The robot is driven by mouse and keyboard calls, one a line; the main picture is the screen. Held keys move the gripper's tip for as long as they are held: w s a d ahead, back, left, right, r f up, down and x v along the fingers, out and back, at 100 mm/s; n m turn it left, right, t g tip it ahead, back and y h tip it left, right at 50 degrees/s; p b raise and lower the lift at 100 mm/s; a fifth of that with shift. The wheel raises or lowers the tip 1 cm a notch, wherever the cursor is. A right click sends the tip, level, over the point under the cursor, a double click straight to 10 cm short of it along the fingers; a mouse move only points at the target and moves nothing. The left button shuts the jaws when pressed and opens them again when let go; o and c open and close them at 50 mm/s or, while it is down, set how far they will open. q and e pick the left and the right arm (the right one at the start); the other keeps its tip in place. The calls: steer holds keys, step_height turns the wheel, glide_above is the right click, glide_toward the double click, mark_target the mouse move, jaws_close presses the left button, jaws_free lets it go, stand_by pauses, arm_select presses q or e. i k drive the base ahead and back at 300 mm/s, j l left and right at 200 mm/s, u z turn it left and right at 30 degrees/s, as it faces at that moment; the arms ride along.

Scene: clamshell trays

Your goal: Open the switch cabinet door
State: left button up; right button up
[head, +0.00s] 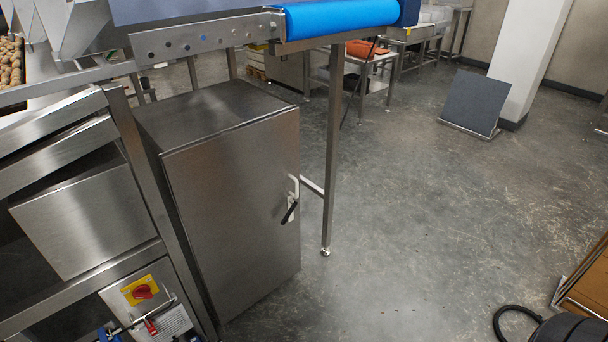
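The switch cabinet (215,105) is a brushed steel box standing on the floor left of the middle. Its door (230,210) is the large front face, and it looks shut and flush with the box. A handle (293,186) sits near the door's right edge, pale at the top with a black lever (289,211) slanting down and left. The hinge side cannot be made out. Neither of my grippers can be seen in the head view.
A steel frame post (150,190) stands close along the cabinet's left side. A conveyor leg (332,150) stands just right of it. A red switch on a yellow plate (142,292) is at lower left. Open floor (410,220) lies to the right; a black hose (515,310) is at lower right.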

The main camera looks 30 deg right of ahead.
mark_target(232, 189)
steer(key=i+l+z, duration=0.1)
steer(key=i+l, duration=0.25)
steer(key=i+l+z, duration=0.1)
steer(key=i+l, duration=0.2)
steer(key=i, duration=0.25)
